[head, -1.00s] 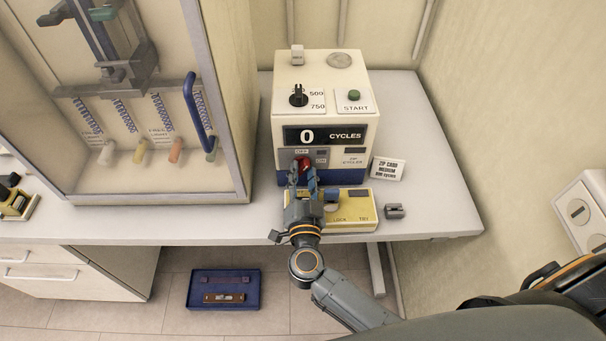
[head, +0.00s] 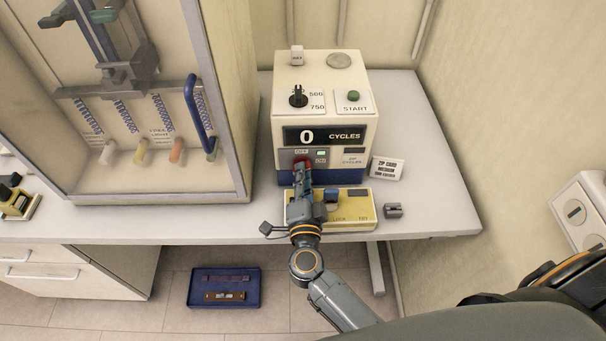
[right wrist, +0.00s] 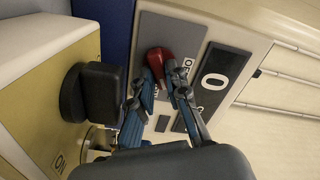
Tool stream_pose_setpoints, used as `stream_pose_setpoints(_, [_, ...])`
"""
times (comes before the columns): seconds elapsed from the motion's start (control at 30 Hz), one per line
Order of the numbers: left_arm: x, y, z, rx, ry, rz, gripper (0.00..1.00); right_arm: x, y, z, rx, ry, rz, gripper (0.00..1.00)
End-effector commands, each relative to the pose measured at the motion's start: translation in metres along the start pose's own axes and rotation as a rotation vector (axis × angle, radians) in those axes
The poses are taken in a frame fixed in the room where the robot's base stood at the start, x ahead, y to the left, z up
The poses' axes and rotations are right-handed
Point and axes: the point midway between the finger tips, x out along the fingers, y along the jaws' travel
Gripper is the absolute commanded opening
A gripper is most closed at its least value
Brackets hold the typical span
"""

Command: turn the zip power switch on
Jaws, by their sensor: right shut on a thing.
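The red power switch (head: 301,160) is on the lower front of the white zip tester (head: 340,75), beside the OFF and ON labels. A small light (head: 321,153) near ON glows pale green. My right gripper (head: 301,172) is shut on the red switch, and its fingers partly hide the switch in the head view. In the right wrist view the red switch (right wrist: 160,60) sits between the two blue fingertips of the gripper (right wrist: 163,75). My left gripper is not in view.
A yellow box (head: 355,208) stands below the tester front, under my right gripper. A zip card (head: 387,169) and a small grey block (head: 393,210) lie to its right. A glass-fronted cabinet (head: 165,180) stands left. A blue tray (head: 224,288) lies on the floor.

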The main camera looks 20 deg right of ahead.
Motion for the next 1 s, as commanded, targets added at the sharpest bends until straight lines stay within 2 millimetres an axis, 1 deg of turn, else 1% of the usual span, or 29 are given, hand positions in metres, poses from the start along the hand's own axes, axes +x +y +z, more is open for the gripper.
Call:
stream_pose_setpoints(0.23, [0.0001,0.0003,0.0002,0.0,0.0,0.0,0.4,-0.0003,0.0006,0.0002,0.0,-0.001,0.001,0.0])
stream_pose_setpoints(0.27, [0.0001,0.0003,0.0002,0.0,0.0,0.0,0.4,-0.0002,0.0006,0.0002,0.0,-0.001,0.001,0.19])
stream_pose_setpoints(0.3, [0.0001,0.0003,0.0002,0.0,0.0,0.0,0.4,-0.0003,0.0006,0.0002,0.0,-0.001,0.001,0.27])
stream_pose_setpoints(0.37, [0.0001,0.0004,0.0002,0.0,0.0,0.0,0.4,-0.0002,0.0006,0.0002,0.0,-0.001,0.001,0.38])
stream_pose_setpoints(0.73, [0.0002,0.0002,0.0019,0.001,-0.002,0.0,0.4,-0.0006,0.0023,0.0008,-0.026,-0.002,0.004,0.38])
stream_pose_setpoints(0.87, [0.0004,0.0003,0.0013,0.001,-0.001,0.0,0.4,-0.0004,0.0028,0.0005,-0.115,-0.002,0.004,0.38])
stream_pose_setpoints(1.0, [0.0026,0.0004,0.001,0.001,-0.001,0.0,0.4,-0.0001,0.0021,0.0006,-0.27,-0.002,0.001,0.38])
